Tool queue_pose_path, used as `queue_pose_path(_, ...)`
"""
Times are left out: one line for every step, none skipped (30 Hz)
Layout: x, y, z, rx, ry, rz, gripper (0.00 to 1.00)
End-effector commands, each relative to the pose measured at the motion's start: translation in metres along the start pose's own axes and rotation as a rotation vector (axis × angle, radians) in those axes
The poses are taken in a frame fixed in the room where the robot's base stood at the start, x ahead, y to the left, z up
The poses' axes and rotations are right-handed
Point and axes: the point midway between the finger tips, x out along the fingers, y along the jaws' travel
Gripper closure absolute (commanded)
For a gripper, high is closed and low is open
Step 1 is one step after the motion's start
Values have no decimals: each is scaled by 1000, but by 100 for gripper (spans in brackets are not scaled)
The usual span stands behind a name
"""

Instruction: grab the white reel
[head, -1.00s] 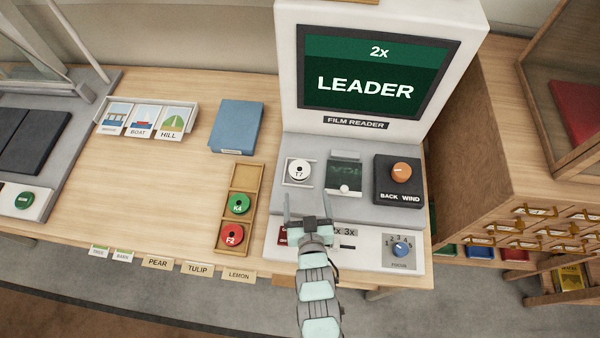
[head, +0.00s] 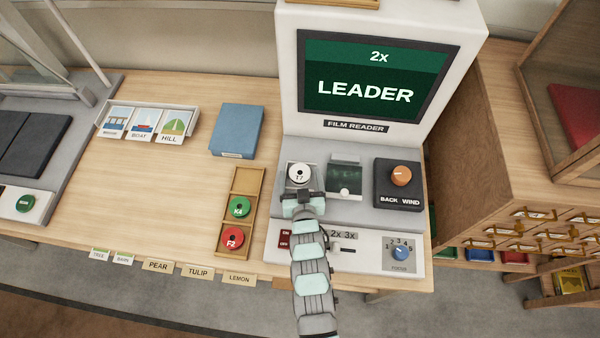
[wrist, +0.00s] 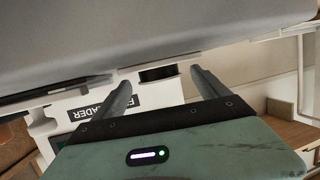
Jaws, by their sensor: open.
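The white reel (head: 299,174), marked T7, sits on the left of the film reader's grey deck (head: 378,215), below the screen. My gripper (head: 300,188) is open at the near side of the reel, its fingers reaching around or over the reel's edges; I cannot tell how far. In the wrist view my open fingers (wrist: 162,92) point away with a gap between them. The reel cannot be made out for sure in that view.
A wooden tray (head: 247,180) with a green reel (head: 239,208) and a red reel (head: 232,238) lies to the left. A dark film gate (head: 344,178) and an orange knob (head: 401,176) are to the right. A blue box (head: 237,130) stands behind the tray.

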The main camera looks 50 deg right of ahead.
Motion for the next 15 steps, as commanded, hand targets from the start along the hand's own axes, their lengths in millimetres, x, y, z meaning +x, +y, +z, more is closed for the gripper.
queue_pose_path(0, 0, 0, 0, -1, 0, 15)
queue_pose_path(0, 0, 0, 0, 0, 0, 15)
queue_pose_path(0, 0, 1, 0, -1, 0, 15)
queue_pose_path(-1, 0, 1, 0, -1, 0, 17)
queue_pose_path(-1, 0, 1, 0, -1, 0, 19)
queue_pose_path(-1, 0, 1, 0, -1, 0, 22)
queue_pose_path(-1, 0, 1, 0, -1, -1, 25)
queue_pose_path(-1, 0, 1, 0, -1, -1, 27)
queue_pose_path(-1, 0, 1, 0, -1, -1, 31)
queue_pose_path(-1, 0, 1, 0, -1, -1, 33)
queue_pose_path(-1, 0, 1, 0, -1, -1, 36)
queue_pose_path(-1, 0, 1, 0, -1, -1, 39)
queue_pose_path(-1, 0, 1, 0, -1, -1, 41)
queue_pose_path(-1, 0, 1, 0, -1, -1, 44)
queue_pose_path(-1, 0, 1, 0, -1, -1, 47)
